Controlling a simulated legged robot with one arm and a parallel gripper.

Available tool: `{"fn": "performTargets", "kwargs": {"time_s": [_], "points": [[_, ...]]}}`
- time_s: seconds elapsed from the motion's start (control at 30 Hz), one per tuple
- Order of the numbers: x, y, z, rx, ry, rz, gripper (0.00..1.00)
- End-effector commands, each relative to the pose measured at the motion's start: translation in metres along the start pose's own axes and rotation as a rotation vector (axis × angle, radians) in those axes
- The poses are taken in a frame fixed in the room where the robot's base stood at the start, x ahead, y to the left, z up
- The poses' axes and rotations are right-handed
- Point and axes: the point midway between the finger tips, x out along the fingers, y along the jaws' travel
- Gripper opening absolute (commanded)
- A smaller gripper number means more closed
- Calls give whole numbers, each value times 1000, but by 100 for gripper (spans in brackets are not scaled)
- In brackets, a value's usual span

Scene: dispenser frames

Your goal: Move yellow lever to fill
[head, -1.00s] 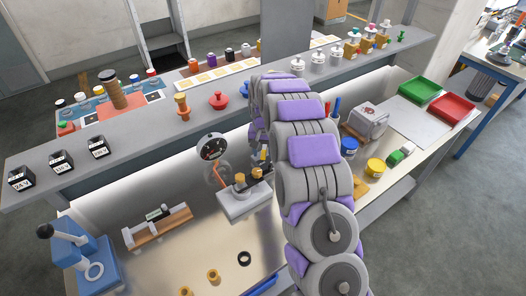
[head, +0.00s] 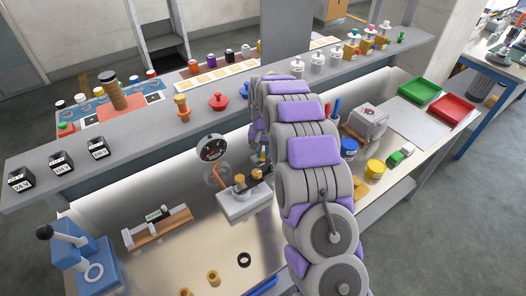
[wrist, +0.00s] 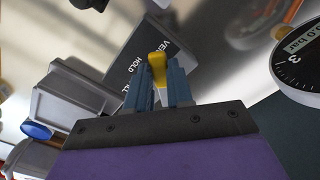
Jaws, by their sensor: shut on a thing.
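The yellow lever (wrist: 157,67) shows in the wrist view, upright between the two blue fingers of my gripper (wrist: 162,78). The fingers are shut on it. Behind it is a dark panel (wrist: 133,58) with white lettering; I read HOLD, part of a word starting VEN, and the end of a third word, partly covered by a finger. In the head view my arm hides most of the lever and the gripper; the grey box with brass fittings (head: 243,203) stands just left of my arm.
A round pressure gauge (head: 211,148) stands close by, and it also shows at the right of the wrist view (wrist: 300,60). A blue press (head: 85,258) stands at the front left. Red (head: 451,108) and green (head: 418,91) trays lie at the right. A shelf runs behind.

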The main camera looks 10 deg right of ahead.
Motion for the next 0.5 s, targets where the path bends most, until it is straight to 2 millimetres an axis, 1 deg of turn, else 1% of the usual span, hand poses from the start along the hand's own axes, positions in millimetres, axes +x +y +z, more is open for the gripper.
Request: {"fn": "performTargets", "kwargs": {"time_s": [0.3, 0.5], "points": [[-1, 0, 0, -12, 1, -1, 0], [-2, 4, 0, -78, 1, -1, 0]]}}
